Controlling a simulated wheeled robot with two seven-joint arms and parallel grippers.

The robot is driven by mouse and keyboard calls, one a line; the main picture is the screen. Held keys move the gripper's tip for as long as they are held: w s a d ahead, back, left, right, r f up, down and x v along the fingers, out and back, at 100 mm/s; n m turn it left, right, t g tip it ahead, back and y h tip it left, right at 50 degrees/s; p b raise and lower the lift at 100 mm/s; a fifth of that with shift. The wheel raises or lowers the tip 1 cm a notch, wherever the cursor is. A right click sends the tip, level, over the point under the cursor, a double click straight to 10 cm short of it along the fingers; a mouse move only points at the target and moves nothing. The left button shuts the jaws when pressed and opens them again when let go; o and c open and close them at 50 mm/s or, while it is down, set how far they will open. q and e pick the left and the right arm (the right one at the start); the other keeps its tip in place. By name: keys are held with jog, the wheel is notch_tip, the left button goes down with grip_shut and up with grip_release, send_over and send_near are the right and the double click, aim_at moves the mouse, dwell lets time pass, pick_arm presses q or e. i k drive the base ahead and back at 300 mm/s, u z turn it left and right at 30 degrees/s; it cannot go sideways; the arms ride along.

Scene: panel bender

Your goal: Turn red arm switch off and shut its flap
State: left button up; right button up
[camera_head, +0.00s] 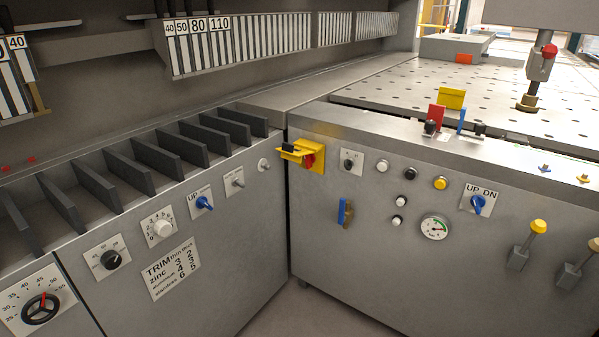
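A yellow switch box (317,151) is on the upper left of the right-hand cabinet's front, near the inner corner. A red switch (309,161) sits on its face, partly hidden; I cannot tell which way its handle points. A yellow flap (293,155) with a black piece (288,147) on it stands out to the left of the box. The flap looks open and covers part of the switch from this angle. Neither of my grippers is in view.
A selector plate (350,162) and several buttons (410,173) lie right of the box. A blue lever (341,211) sticks out below it. The left cabinet carries knobs (204,203) and dark dividers (157,157). The floor (297,312) between the cabinets looks clear.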

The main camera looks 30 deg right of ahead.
aim_at(309, 159)
jog(key=z, duration=0.8)
jog(key=i, duration=1.7)
jog(key=u, duration=1)
